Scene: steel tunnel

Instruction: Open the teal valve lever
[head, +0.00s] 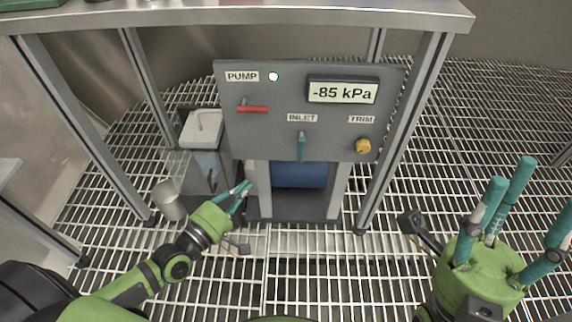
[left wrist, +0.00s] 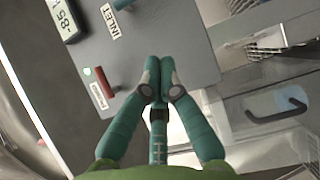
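The teal valve lever (head: 301,147) is on the grey panel (head: 262,118) under the INLET label, and it hangs straight down. In the left wrist view only part of the teal lever (left wrist: 122,3) shows at the top edge, beside the INLET label. My left gripper (head: 243,188) is below and left of the lever, near the panel's lower left corner, apart from the lever. In the left wrist view its fingertips (left wrist: 159,68) meet with nothing visible between them. My right gripper (head: 522,195) has its teal fingers spread and empty at the lower right, far from the panel.
The panel also has a red PUMP lever (head: 252,109), a yellow TRIM knob (head: 363,146) and a display (head: 342,92) reading -85 kPa. A blue cylinder (head: 300,175) is below it. A lidded container (head: 203,150) stands left. Metal legs (head: 403,130) flank the panel.

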